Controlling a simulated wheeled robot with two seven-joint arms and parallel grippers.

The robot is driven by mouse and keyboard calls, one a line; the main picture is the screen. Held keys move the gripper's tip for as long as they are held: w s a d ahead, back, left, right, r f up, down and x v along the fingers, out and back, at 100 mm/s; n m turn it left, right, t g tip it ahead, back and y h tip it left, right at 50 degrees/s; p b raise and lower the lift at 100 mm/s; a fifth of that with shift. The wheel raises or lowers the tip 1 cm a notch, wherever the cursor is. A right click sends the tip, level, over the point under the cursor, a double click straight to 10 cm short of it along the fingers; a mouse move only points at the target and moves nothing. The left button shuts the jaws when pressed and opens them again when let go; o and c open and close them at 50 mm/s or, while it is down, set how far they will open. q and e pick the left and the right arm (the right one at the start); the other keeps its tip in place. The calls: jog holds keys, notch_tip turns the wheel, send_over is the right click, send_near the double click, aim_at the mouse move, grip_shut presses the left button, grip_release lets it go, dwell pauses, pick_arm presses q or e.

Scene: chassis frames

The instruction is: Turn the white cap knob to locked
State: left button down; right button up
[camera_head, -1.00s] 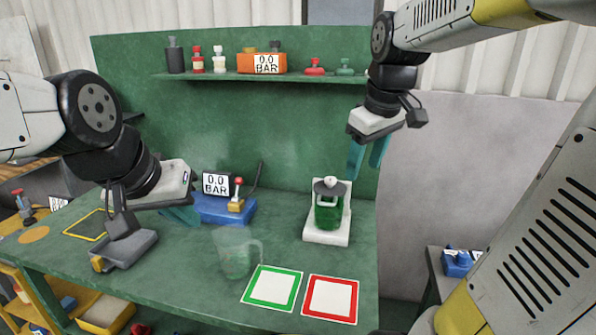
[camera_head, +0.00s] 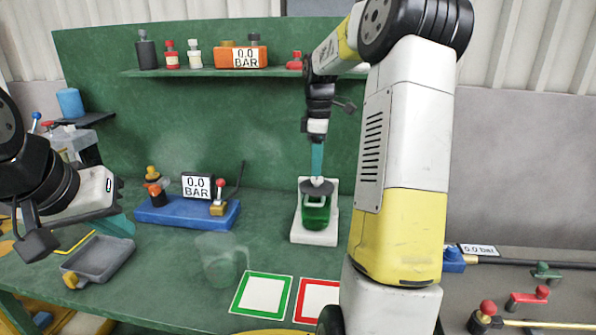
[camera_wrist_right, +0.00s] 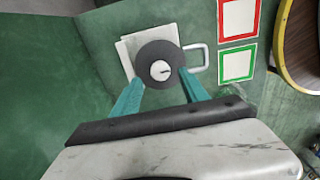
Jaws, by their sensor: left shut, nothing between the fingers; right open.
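The white cap knob (camera_wrist_right: 160,70) sits at the centre of a dark round disc (camera_wrist_right: 158,55) in the right wrist view, with a small dark mark pointing right. In the head view, the knob (camera_head: 317,181) tops a green jar (camera_head: 316,212) on a white base (camera_head: 313,237). My right gripper (camera_wrist_right: 161,77) is open, its teal fingers pointing down on either side of the knob. Contact cannot be told. In the head view, the right gripper (camera_head: 317,160) is directly above the knob. My left gripper (camera_head: 120,226) is shut and empty above the bench at left.
A clear mug (camera_head: 222,262) stands in front. A green-framed card (camera_head: 262,293) and a red-framed card (camera_head: 316,300) lie at the front edge. A blue stand with lever (camera_head: 185,214) and a grey tray (camera_head: 98,260) are to the left. A shelf (camera_head: 215,71) runs behind.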

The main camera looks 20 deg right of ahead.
aim_at(317, 182)
jog(key=shift+f, duration=1.75)
jog(key=shift+c, duration=0.2)
grip_shut()
